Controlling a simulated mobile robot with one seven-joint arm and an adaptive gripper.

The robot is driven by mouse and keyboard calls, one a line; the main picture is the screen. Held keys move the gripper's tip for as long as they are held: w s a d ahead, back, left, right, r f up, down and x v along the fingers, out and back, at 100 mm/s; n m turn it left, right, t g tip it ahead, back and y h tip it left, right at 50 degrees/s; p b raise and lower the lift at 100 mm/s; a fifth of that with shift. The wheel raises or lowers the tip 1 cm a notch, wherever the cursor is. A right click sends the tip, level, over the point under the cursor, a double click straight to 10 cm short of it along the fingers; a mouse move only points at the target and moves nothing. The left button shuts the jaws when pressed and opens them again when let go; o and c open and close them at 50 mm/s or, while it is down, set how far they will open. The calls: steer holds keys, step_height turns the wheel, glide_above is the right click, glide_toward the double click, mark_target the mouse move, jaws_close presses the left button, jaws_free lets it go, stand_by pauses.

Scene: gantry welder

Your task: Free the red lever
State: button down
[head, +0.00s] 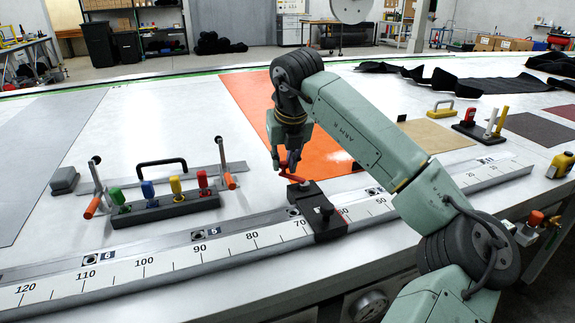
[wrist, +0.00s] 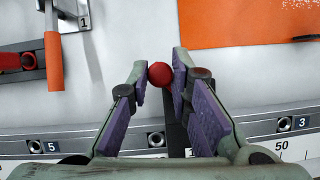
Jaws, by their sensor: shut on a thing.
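The red lever (head: 293,178) rises from the black sliding block (head: 318,208) on the scaled rail. My gripper (head: 291,160) is above the block with its fingertips at the lever. In the wrist view, the lever's round red end (wrist: 176,64) sits between the fingertips of my gripper (wrist: 164,66). The fingers are shut on it. A dark bar of the block shows below the red end, between the fingers. The fingers partly hide the lever in the head view.
Left of the block, a black rack (head: 165,208) holds several coloured handles, one of them red, with orange-gripped clamps around it. An orange sheet (head: 250,100) lies behind the gripper. The scaled rail (head: 150,262) crosses the table's front. Bare table lies left of the orange sheet.

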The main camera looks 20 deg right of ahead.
mark_target(284, 170)
steer(key=shift+s+a+n+g+y, duration=0.25)
steer(key=shift+s+n+y, duration=0.4)
steer(key=shift+n, duration=0.95)
steer(key=shift+s+a+n+g+y, duration=0.2)
steer(key=shift+s+n+y, duration=0.4)
steer(key=shift+n, duration=1)
steer(key=shift+s+a+n+g+y, duration=0.25)
steer(key=shift+s+n+y, duration=0.4)
steer(key=shift+n, duration=0.95)
steer(key=shift+s, duration=0.1)
steer(key=c, duration=1.5)
jaws_free()
steer(key=shift+o, duration=0.2)
steer(key=v, duration=1.2)
steer(key=shift+a, duration=0.2)
steer(key=shift+r, duration=0.1)
